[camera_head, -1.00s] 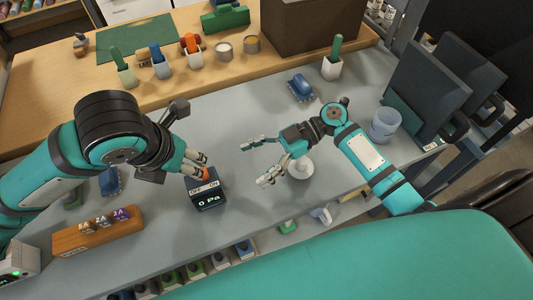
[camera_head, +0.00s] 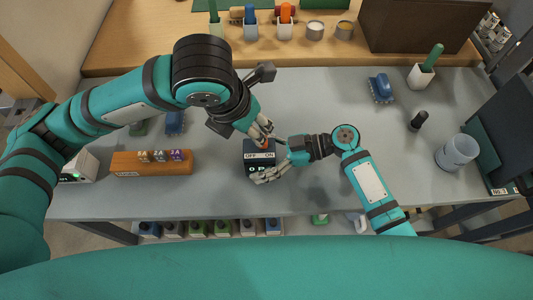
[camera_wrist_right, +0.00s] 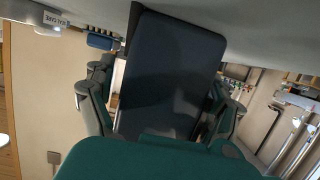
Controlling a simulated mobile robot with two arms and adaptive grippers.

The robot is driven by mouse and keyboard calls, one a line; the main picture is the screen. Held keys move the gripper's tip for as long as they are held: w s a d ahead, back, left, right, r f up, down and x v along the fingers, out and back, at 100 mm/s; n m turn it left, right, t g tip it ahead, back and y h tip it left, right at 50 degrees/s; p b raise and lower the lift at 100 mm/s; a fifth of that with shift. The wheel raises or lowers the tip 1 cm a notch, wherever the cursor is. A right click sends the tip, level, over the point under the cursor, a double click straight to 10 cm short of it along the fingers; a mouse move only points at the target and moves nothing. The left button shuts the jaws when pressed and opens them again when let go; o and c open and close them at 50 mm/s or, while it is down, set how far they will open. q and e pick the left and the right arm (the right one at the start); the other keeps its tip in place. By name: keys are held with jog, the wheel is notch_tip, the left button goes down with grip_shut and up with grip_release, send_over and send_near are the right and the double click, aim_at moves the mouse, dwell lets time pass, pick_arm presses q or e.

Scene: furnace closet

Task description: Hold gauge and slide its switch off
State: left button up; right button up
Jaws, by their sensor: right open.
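The gauge (camera_head: 258,168) is a small dark box on the grey bench, with "OFF" and "ON" marked on its top and a display that is partly covered. An orange switch knob (camera_head: 264,146) shows at its back edge. My left gripper (camera_head: 266,139) is above the gauge's back edge, its fingertips close to the knob; whether they touch it is unclear. My right gripper (camera_head: 264,160) is open, coming from the right with its fingers on either side of the gauge. In the right wrist view the dark gauge (camera_wrist_right: 170,75) fills the space between the fingers; contact is unclear.
A wooden holder (camera_head: 125,164) with several labelled fuses is left of the gauge. Bottles line a shelf below the front edge.

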jog(key=c, duration=1.5)
jog(key=o, duration=0.8)
jog(key=shift+c, duration=0.2)
jog(key=c, duration=0.6)
